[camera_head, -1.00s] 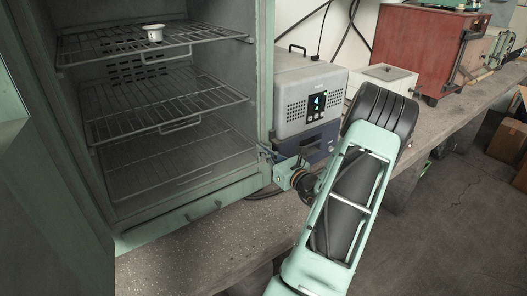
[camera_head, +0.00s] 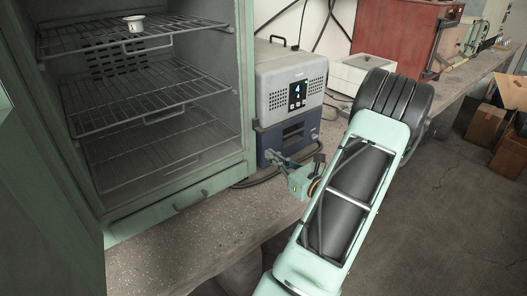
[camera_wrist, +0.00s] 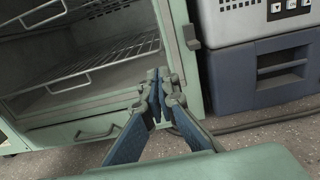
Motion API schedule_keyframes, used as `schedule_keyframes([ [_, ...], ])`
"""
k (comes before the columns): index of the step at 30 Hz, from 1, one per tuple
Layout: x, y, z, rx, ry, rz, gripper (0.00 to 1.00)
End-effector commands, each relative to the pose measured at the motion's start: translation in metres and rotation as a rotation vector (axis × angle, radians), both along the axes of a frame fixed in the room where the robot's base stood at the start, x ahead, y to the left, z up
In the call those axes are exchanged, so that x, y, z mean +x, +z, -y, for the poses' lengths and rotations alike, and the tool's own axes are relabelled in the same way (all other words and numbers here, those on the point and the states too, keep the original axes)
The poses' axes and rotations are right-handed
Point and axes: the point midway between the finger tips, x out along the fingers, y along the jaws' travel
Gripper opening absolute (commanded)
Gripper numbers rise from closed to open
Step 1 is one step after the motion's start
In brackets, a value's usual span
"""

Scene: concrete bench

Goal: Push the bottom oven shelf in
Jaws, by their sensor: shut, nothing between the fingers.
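The green oven (camera_head: 245,80) stands open on the left with wire shelves inside. The bottom shelf (camera_head: 150,158) lies low in the chamber, close above its floor, with a thin front handle bar. How far it sticks out is hard to tell. It seems to be the rack in the wrist view (camera_wrist: 110,62). The middle shelf (camera_head: 140,92) is above it, its front handle toward me. The top shelf (camera_head: 90,42) carries a small white cup (camera_head: 134,23). My gripper (camera_head: 270,155) is shut and empty, outside the oven, right of its opening. Its fingertips (camera_wrist: 158,78) point toward the oven's lower right front.
A grey and blue instrument (camera_head: 292,95) with a display stands just right of the oven. A white box (camera_head: 360,75) and a red cabinet (camera_head: 395,35) are farther right. Cables lie behind my gripper. The speckled bench front (camera_head: 190,245) is clear.

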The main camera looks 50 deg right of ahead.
Motion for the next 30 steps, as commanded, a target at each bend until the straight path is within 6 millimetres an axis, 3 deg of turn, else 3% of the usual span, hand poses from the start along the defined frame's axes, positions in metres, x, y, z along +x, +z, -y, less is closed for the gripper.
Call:
schedule_keyframes([
  [9,-0.005,0.0,-0.004,0.011,0.007,0.002,0.0],
  [13,0.013,-0.001,-0.028,0.12,0.067,0.018,0.0],
  [17,0.046,-0.003,-0.083,0.377,0.196,0.033,0.0],
  [21,0.076,-0.004,-0.156,0.722,0.352,0.009,0.0],
  [27,0.096,-0.002,-0.258,1.198,0.526,-0.107,0.0],
  [30,0.098,0.0,-0.296,1.378,0.576,-0.177,0.0],
])
